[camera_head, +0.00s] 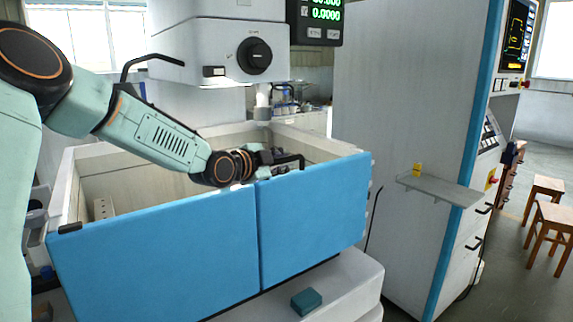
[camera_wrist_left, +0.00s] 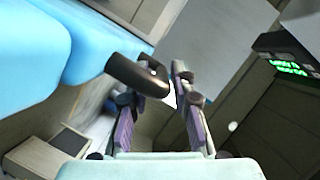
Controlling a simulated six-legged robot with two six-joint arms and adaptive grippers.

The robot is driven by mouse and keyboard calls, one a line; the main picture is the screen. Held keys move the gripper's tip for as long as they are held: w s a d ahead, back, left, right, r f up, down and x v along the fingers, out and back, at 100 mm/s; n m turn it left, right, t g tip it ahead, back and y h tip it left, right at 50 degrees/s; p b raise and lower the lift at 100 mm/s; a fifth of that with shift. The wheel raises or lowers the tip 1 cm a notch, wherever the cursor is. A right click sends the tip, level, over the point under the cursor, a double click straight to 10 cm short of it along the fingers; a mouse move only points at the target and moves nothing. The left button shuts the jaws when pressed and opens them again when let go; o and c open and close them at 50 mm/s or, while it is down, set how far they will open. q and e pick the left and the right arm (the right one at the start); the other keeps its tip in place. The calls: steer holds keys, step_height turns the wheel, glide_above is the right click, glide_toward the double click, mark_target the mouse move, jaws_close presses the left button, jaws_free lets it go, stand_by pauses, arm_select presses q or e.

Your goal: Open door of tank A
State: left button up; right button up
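The tank (camera_head: 78,195) has pale walls and two blue front panels. The left panel (camera_head: 160,265) and right panel (camera_head: 315,215) stand upright with a narrow seam between them; no label is readable. A black bar handle (camera_head: 296,161) sits at the right panel's top edge. In the left wrist view the handle (camera_wrist_left: 130,72) reaches from the blue panel (camera_wrist_left: 98,40) to the fingers. My left gripper (camera_head: 272,160) is at this handle; it also shows in the left wrist view (camera_wrist_left: 167,72), with a gap between its fingertips. The handle partly hides one finger. My right gripper is out of view.
The white machine head (camera_head: 215,45) hangs over the tank. A tall cabinet (camera_head: 400,100) with a small shelf (camera_head: 440,188) stands at the right. A teal block (camera_head: 307,300) lies on the base ledge below the panels. Wooden stools (camera_head: 552,235) stand farther right on open floor.

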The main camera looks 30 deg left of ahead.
arm_select(q)
steer(key=shift+w+d+r, duration=0.1)
steer(key=shift+w+d, duration=0.1)
steer(key=shift+w, duration=0.2)
steer(key=shift+w+f, duration=0.3)
steer(key=shift+w, duration=0.3)
steer(key=shift+s+r, duration=0.2)
steer(key=shift+s, duration=0.1)
steer(key=c, duration=0.4)
jaws_close()
